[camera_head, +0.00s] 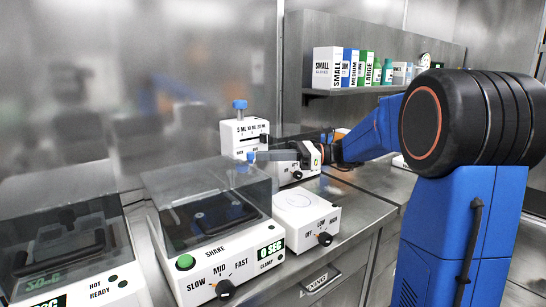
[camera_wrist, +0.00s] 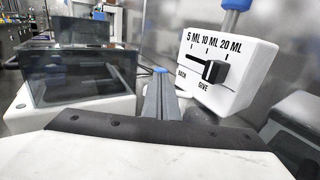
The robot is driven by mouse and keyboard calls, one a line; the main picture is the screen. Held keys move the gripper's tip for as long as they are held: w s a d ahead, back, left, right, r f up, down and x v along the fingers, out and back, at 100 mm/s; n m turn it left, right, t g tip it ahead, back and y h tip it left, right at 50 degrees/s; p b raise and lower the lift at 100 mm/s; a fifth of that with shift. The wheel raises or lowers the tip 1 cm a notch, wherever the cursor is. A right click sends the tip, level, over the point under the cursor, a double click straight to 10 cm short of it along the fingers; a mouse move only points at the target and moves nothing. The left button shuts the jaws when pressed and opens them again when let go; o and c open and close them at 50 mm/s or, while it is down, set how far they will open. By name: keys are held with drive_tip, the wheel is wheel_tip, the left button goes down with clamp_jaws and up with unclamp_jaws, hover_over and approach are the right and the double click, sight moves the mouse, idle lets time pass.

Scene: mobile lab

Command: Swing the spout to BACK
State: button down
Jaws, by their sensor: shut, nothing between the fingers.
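The white dispenser (camera_head: 240,131) stands at the back of the bench with a blue top. In the wrist view the dispenser (camera_wrist: 245,85) shows 5 ML, 10 ML and 20 ML marks, a black slider knob (camera_wrist: 214,72) towards the 20 ML side, and BACK and GIVE labels below. My gripper (camera_head: 262,155) is shut and empty in front of the dispenser, pointing left. In the wrist view my gripper (camera_wrist: 160,78) is a grey bar left of the labels. A small blue piece (camera_wrist: 160,70) shows at its tip; I cannot tell whether it belongs to the spout. The spout's direction is unclear.
A shaker (camera_head: 215,215) with a clear lid stands in front of my gripper. A white knobbed device (camera_head: 306,217) is beside it. A lidded heater (camera_head: 70,245) is at far left. A shelf (camera_head: 375,90) holds boxes and bottles behind.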

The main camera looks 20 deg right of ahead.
sight(252, 157)
drive_tip(key=shift+s+a+m+t, duration=0.1)
drive_tip(key=shift+a+m+t, duration=0.25)
drive_tip(key=shift+t, duration=0.25)
drive_tip(key=a+m+t+h, duration=0.1)
drive_tip(key=t, duration=0.1)
drive_tip(key=a+m+t+h, duration=0.1)
drive_tip(key=m+t+h, duration=0.1)
drive_tip(key=t, duration=0.1)
drive_tip(key=a+m+t+h, duration=0.1)
drive_tip(key=m+t, duration=0.1)
drive_tip(key=shift+s+a+m+h, duration=0.1)
drive_tip(key=shift+s+m+h, duration=0.05)
drive_tip(key=shift+m+h, duration=0.15)
drive_tip(key=shift+w+a+m+t+h, duration=0.25)
drive_tip(key=shift+a+m+t+h, duration=0.2)
drive_tip(key=shift+t+h, duration=0.2)
drive_tip(key=shift+d, duration=0.1)
